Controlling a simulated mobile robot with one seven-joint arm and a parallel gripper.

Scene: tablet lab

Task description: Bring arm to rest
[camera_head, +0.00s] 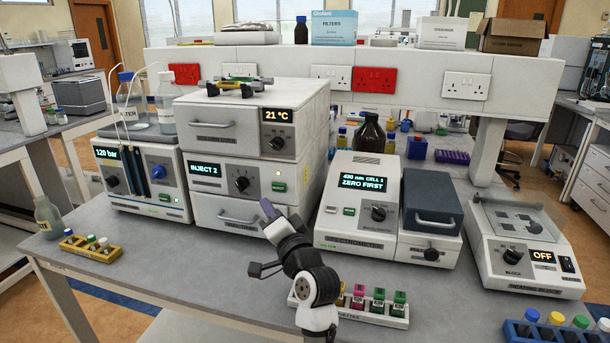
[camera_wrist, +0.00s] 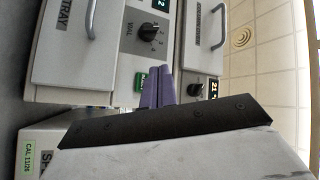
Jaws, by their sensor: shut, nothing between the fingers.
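My gripper (camera_head: 268,210) is above the bench, in front of the lower right part of the stacked instrument (camera_head: 235,180). Its purple fingers point up toward the instrument. In the wrist view the two purple fingers (camera_wrist: 158,88) lie side by side with nothing between them, so it is shut and empty. Behind them in that view are the instrument's drawer fronts and a knob (camera_wrist: 152,31). The view is turned on its side. My arm stands over the cuvette rack (camera_head: 385,314) and hides its left part.
A spectrometer (camera_head: 350,228) stands to the right of my gripper, and a heating block (camera_head: 525,250) reading OFF farther right. A pump unit (camera_head: 112,190) and a yellow vial rack (camera_head: 97,250) are at left. The bench front at left centre (camera_head: 180,262) is clear.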

